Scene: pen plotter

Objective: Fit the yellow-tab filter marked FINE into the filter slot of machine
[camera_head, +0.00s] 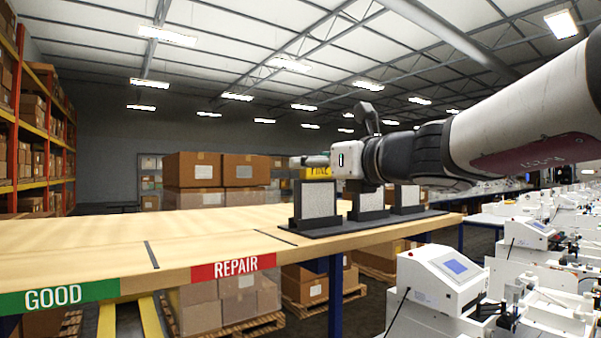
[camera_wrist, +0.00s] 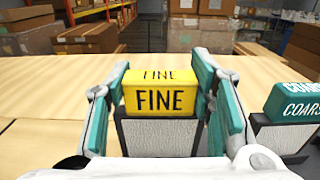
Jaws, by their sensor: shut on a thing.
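The yellow-tab filter (camera_wrist: 161,138) is upright between the fingers of my gripper (camera_wrist: 163,97) in the wrist view, with FINE in black on its tab. The fingers flank the tab on both sides. In the head view the yellow tab (camera_head: 318,172) shows just under my gripper, above a light filter panel in a dark frame (camera_head: 317,203). That filter appears to stand in the dark rack (camera_head: 362,226) on the table; I cannot tell if it is lifted. The machine's filter slot cannot be made out.
A teal-tab filter marked COARS (camera_wrist: 298,103), its label cut off, stands to the right. Two more filter panels stand along the rack in the head view. White machines (camera_head: 437,280) fill the right side. The wooden table (camera_head: 130,235) is clear left of the rack, with boxes (camera_head: 215,170) behind.

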